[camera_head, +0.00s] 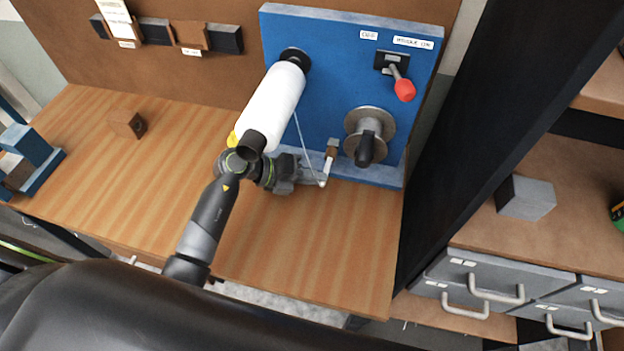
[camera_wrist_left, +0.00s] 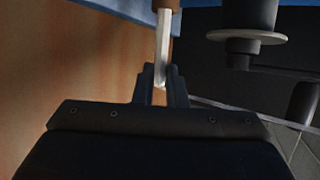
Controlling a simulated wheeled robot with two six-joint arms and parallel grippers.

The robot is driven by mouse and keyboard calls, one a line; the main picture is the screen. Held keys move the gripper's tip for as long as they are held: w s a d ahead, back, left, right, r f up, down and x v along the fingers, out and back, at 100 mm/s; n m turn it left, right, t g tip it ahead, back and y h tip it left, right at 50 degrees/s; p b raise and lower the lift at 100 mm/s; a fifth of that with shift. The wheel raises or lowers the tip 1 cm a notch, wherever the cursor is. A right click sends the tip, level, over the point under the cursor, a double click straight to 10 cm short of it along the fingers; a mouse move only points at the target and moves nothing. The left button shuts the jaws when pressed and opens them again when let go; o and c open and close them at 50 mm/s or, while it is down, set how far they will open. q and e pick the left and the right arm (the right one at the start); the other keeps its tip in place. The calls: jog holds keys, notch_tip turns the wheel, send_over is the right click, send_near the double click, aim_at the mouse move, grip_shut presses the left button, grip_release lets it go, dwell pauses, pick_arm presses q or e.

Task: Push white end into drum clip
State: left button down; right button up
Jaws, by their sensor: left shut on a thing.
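The white drum (camera_head: 272,105) sticks out from the blue panel (camera_head: 340,70) and has black ends. A yellow piece (camera_head: 233,139) shows at its near end; I cannot tell if it is the drum clip. A thin white strand (camera_head: 302,138) runs from the drum down to my left gripper (camera_head: 318,183). A slim white rod (camera_head: 327,168) hangs from a small brown block (camera_head: 332,149), and its lower tip is at my fingertips. In the left wrist view the gripper (camera_wrist_left: 160,84) is closed around a small white end (camera_wrist_left: 160,86) beside this tip. My right gripper is out of view.
A crank (camera_head: 368,140) on a round disc and a red-knobbed lever (camera_head: 402,86) stand out from the panel at the right. A brown block (camera_head: 127,124) lies on the wooden table (camera_head: 120,190) at the left. The table's front middle is bare.

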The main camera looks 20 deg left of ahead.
pick_arm(q)
jog(key=shift+w, duration=0.3)
jog(key=c, duration=1.4)
grip_release()
jog(key=shift+b+v, duration=2.3)
jog(key=shift+v, duration=6.4)
